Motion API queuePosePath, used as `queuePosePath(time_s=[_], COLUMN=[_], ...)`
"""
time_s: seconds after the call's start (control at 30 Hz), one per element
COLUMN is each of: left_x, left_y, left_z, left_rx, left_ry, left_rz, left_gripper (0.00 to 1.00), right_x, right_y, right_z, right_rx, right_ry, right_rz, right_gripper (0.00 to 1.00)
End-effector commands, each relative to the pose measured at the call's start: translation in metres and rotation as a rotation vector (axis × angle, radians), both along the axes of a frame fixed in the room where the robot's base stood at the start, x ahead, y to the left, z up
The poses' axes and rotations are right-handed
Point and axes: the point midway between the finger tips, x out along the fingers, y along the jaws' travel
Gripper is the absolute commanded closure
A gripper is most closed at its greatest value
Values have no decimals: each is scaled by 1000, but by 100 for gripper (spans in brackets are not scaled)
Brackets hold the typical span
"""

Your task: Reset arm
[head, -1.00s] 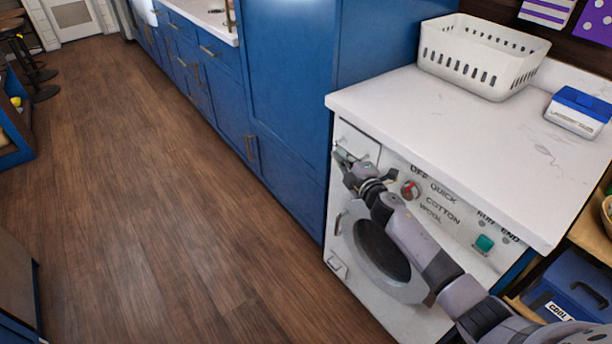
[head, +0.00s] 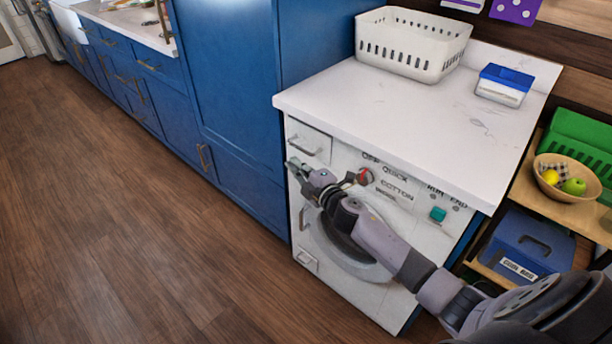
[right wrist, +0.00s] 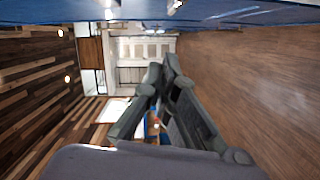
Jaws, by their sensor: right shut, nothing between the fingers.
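My right arm reaches in from the lower right of the head view. Its gripper (head: 296,168) is in front of the washing machine's upper left, near the drawer (head: 308,141). In the right wrist view the gripper (right wrist: 163,65) has its fingers together with nothing between them. The washing machine (head: 412,222) has a red knob (head: 365,176), a teal button (head: 437,214) and a round door (head: 345,245) partly hidden behind my arm. My left gripper is not in view.
A white basket (head: 412,48) and a blue-lidded box (head: 502,86) stand on the white counter (head: 400,110). A fruit bowl (head: 566,181) and a blue cool box (head: 522,244) sit on shelves at the right. Blue cabinets (head: 235,90) line the left. The wooden floor (head: 120,220) is clear.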

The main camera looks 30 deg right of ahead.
Motion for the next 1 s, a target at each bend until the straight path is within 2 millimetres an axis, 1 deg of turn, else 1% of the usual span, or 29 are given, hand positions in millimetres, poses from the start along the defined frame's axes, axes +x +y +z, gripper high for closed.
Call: queuePosePath(time_s=[0.03, 0.17, 0.3, 0.4, 0.57, 0.67, 0.77, 0.87, 0.9, 0.97, 1.0], left_x=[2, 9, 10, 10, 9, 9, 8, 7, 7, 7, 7], left_y=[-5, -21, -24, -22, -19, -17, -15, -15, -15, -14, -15], left_z=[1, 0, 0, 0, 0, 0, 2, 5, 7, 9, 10], left_rx=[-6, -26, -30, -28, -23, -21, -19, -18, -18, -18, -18], left_ry=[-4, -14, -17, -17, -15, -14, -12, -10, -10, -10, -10], left_rz=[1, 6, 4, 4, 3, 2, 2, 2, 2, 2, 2], left_gripper=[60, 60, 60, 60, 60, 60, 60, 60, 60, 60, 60], right_x=[-10, -31, -46, -52, -55, -56, -62, -77, -87, -106, -121], right_y=[1, -2, -3, -3, -4, -5, -10, -18, -21, -23, -25], right_z=[0, 2, 3, 3, 4, -3, -33, -89, -116, -159, -186], right_rx=[0, 2, 1, 1, 1, 11, 55, 141, 182, 246, 289], right_ry=[1, 1, -1, -1, -1, 12, 73, 188, 243, 330, 387], right_rz=[3, 3, 2, 3, 3, -3, -30, -85, -114, -160, -191], right_gripper=[100, 100, 100, 100, 100, 100, 100, 100, 100, 100, 100])
